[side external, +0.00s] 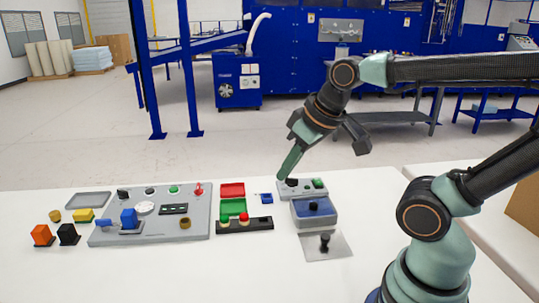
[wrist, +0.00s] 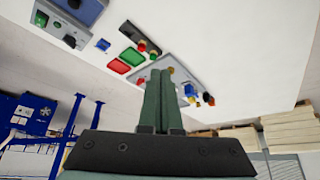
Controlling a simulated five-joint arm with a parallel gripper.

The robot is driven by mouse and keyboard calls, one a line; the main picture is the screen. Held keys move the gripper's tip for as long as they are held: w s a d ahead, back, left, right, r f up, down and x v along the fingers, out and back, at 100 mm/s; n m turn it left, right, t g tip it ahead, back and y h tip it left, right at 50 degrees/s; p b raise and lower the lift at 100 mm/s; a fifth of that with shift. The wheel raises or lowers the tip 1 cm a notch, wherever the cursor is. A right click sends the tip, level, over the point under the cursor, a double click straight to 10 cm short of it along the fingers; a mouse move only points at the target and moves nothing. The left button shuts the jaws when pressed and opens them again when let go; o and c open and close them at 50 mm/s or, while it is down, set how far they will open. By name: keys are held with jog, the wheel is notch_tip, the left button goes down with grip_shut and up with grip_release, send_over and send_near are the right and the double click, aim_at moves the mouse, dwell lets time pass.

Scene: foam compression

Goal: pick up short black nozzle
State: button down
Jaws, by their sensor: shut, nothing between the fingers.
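My gripper (side external: 281,176) is shut and empty, its fingers pointing down at the rear left edge of a grey button box. In the wrist view the two green fingers (wrist: 160,74) lie together with nothing between them. A small black upright piece (side external: 325,242) stands on a thin grey plate (side external: 318,254) at the front right of the table. It looks like the short black nozzle, but I cannot be sure at this size. My gripper is behind and to the left of it, apart from it. I cannot make it out in the wrist view.
The button box (side external: 312,194) and a blue-topped grey box (side external: 315,211) stand behind the plate. Left of them are a red tray (side external: 232,190), a green tray (side external: 233,207) and a large grey panel (side external: 200,229). Orange (side external: 42,235) and black (side external: 68,235) blocks sit far left. The front table is clear.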

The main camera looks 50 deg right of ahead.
jog(key=c, duration=0.5)
grip_release()
jog(key=shift+d, duration=0.1)
jog(key=m+g, duration=0.6)
jog(key=m, duration=1.2)
send_over(314, 203)
notch_tip(314, 203, down, 12)
notch_tip(314, 203, down, 12)
jog(key=shift+r, duration=0.15)
